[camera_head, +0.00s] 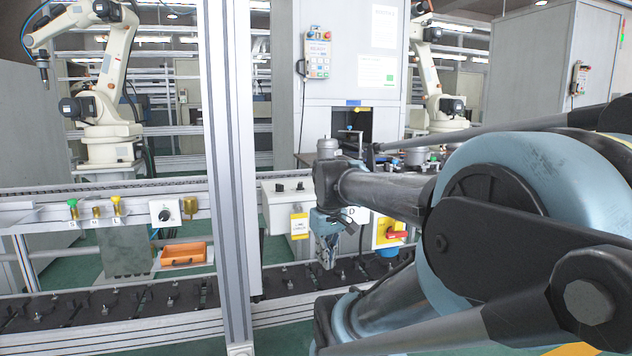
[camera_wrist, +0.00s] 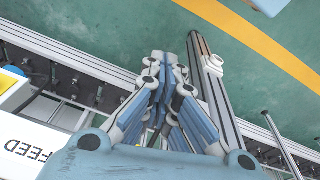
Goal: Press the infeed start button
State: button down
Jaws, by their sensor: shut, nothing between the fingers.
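A white control box (camera_head: 285,195) is mounted on the conveyor side, partly behind my arm, with small black knobs on top and a yellow label on its front. A letter "D" shows on its front beside my gripper. My gripper (camera_head: 328,262) points down in front of the box, fingers together and empty. It also shows in the wrist view (camera_wrist: 160,62).
A red and yellow switch (camera_head: 393,232) sits right of my gripper. An aluminium post (camera_head: 230,170) stands to the left. A lower conveyor (camera_head: 110,305) runs below.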

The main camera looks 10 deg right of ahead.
jog(key=w+d+r+n+g, duration=0.1)
jog(key=w+r+n, duration=0.6)
jog(key=w+r, duration=0.7)
jog(key=w+d+r+n, duration=0.2)
jog(key=w+r+n, duration=0.6)
jog(key=w+r, duration=0.6)
jog(key=shift+w+d+r+n+g, duration=0.3)
jog(key=shift+w+d+r+g, duration=0.1)
jog(key=shift+w, duration=1.05)
jog(key=shift+f, duration=0.1)
notch_tip(320, 180, down, 14)
